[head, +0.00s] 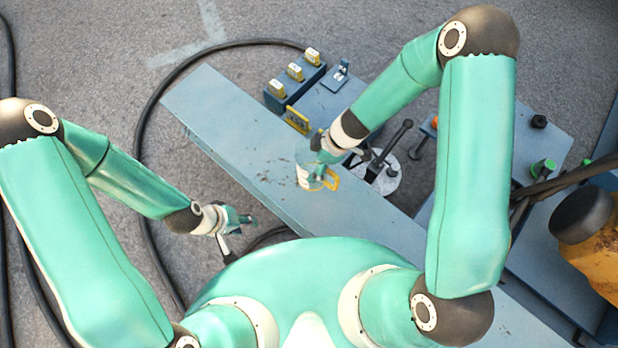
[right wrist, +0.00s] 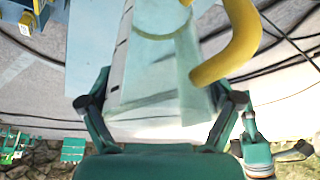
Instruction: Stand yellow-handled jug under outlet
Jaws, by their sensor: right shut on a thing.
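The clear jug (head: 305,178) with a yellow handle (head: 333,181) is at the blue-grey bench beam, upper right of my torso. My right gripper (head: 322,158) is shut on the jug at its upper part. In the right wrist view the jug (right wrist: 150,65) lies between the two fingers (right wrist: 165,105), with its yellow handle (right wrist: 234,45) to the right. Whether its base touches the beam is unclear. A black fitting (head: 388,148) stands over a round pale plate (head: 384,178), just right of the jug; I cannot tell whether it is the outlet. My left gripper (head: 240,218) hangs away from the jug, its jaws too small to judge.
The beam (head: 215,105) runs diagonally, its upper-left end bare. A black cable (head: 152,100) loops over the ground. A yellow part with a dark cap (head: 583,215) and thick cables are at the right.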

